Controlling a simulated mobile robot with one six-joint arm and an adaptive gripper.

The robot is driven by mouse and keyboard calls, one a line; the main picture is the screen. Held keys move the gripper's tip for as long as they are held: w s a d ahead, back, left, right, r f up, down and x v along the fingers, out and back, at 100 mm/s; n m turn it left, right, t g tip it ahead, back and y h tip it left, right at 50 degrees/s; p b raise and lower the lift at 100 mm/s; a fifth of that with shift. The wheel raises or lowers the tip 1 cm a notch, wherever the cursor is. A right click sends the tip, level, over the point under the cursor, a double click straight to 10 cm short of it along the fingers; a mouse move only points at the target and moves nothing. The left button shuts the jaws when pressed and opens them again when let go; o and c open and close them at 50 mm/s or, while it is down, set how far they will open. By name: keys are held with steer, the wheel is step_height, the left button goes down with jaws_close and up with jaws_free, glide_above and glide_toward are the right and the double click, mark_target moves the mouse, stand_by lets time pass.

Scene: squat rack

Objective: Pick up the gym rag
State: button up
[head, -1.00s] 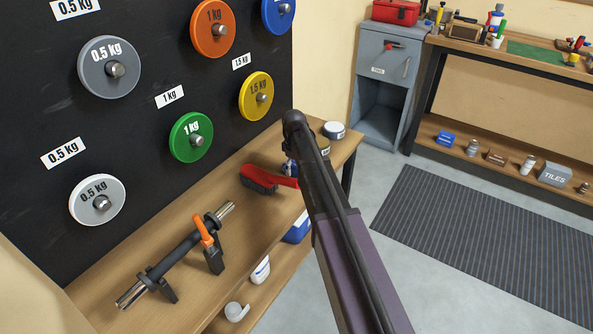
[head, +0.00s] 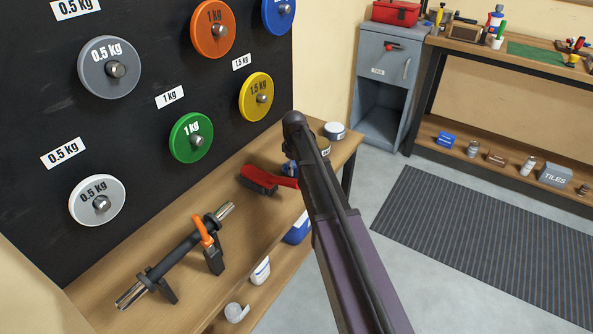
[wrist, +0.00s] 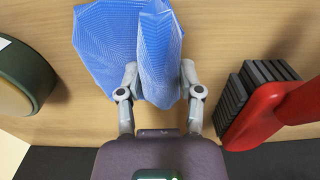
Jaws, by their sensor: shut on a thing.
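The gym rag (wrist: 105,45) is a blue, finely textured cloth in the upper middle of the wrist view. A raised fold of it stands between the two fingers of my gripper (wrist: 160,82), which are shut on it. The rest of the rag spreads to the left over the wooden bench top. I cannot tell whether it still touches the wood.
A red-handled brush (wrist: 255,105) lies close right of my gripper. A round dark-green tub (wrist: 25,75) stands at the left. In the head view a short bar on stands (head: 175,258) occupies the bench's near part. A black board with coloured weight plates (head: 192,137) rises behind the bench.

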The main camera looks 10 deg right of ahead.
mark_target(294, 166)
stand_by(0.3)
step_height(294, 166, up, 10)
steer(key=p, duration=1)
steer(key=shift+r, duration=0.2)
stand_by(0.4)
steer(key=o, duration=0.3)
steer(key=shift+c, duration=1.4)
